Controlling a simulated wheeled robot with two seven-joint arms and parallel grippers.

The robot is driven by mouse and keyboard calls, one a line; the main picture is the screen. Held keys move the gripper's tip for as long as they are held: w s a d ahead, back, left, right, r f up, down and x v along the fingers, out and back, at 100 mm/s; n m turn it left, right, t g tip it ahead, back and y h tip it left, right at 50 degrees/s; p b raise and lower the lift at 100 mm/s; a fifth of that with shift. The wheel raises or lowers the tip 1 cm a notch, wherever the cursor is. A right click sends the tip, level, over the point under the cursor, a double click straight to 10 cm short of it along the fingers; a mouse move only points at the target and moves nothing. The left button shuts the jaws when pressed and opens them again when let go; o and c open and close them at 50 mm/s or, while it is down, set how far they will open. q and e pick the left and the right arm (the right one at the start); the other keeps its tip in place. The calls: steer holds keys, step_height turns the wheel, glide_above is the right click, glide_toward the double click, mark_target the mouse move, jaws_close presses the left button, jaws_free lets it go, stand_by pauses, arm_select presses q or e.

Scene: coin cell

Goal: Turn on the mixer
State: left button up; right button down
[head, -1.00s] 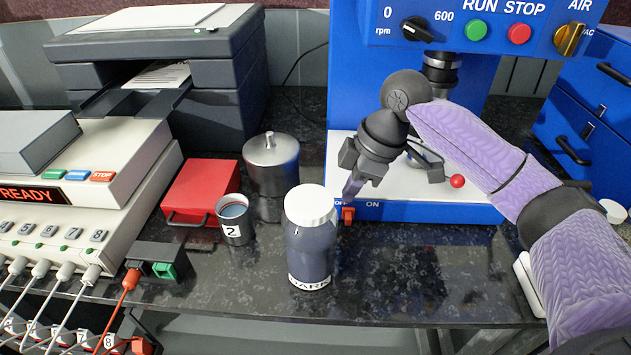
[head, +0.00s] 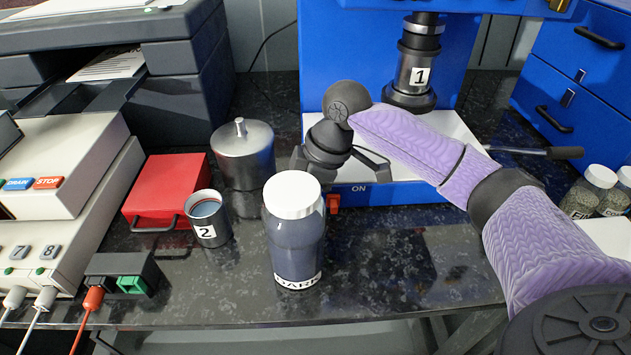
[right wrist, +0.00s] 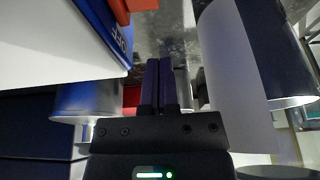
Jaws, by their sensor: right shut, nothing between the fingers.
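The mixer is a blue machine with a white-topped base (head: 405,191); its upper panel is mostly cut off in the head view. A red switch (head: 333,203) sits on its front edge beside the ON label; it also shows at the top of the right wrist view (right wrist: 140,5), by the OFF label. I cannot tell its position. My right gripper (head: 320,172) is shut and empty at the front left of the base. Its fingers are hidden in the head view, but they show together in the right wrist view (right wrist: 160,75), just beside the base edge. My left gripper is out of view.
A white-capped DARK bottle (head: 295,240) stands close in front of the gripper. Left are cup 2 (head: 207,220), a lidded metal pot (head: 244,155) and a red box (head: 160,185). Cup 1 (head: 413,75) is in the mixer. The counter right of the bottle is clear.

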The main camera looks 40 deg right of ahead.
mark_target(325, 202)
steer(key=b+x, duration=0.1)
steer(key=x, duration=0.1)
steer(key=shift+f, duration=0.35)
steer(key=d, duration=0.1)
steer(key=s+d+b, duration=0.1)
steer(key=shift+s+d, duration=0.3)
steer(key=shift+d, duration=0.05)
steer(key=shift+s+d+r, duration=0.1)
steer(key=shift+s+d, duration=0.05)
steer(key=shift+d, duration=0.1)
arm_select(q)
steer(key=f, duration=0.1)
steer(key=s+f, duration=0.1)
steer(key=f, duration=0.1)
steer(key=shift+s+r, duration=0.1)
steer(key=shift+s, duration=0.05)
